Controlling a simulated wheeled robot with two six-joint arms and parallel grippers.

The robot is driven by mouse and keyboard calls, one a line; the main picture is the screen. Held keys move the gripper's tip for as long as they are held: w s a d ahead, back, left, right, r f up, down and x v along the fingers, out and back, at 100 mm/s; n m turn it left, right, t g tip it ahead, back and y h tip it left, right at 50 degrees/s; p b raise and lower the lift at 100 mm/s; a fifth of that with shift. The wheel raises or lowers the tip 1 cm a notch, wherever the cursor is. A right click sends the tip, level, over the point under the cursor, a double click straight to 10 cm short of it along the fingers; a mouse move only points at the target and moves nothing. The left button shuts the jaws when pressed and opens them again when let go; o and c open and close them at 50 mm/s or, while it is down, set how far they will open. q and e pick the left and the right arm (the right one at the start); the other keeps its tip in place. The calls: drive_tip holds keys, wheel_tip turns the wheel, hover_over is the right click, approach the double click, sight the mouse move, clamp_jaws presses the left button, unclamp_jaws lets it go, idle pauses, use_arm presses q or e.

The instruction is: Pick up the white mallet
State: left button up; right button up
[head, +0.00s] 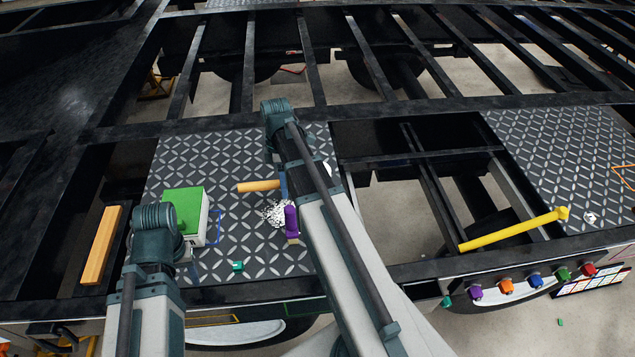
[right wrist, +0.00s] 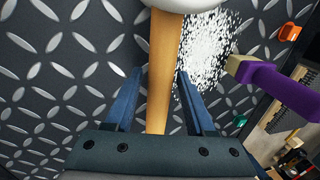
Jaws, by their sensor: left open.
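The white mallet lies on a diamond-plate panel. Its wooden handle (head: 258,186) shows left of my right arm, which covers most of its head in the head view. In the right wrist view the handle (right wrist: 164,70) runs up between my fingers to the white head (right wrist: 178,4), cut off by the top edge. My right gripper (right wrist: 158,75) is open, with one finger on each side of the handle; the right finger is close to it. My left gripper (head: 186,248) is low at the left beside a green-topped white box (head: 184,207), its fingers mostly hidden by the wrist.
A purple-handled tool (head: 291,222) and a white speckled patch (head: 270,214) are close to the mallet. A small teal piece (head: 237,266) lies near the panel's front edge. A wooden bar (head: 101,245) is left, a yellow bar (head: 515,229) right. Open gaps lie between the black beams.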

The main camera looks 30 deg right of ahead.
clamp_jaws()
idle(1.1)
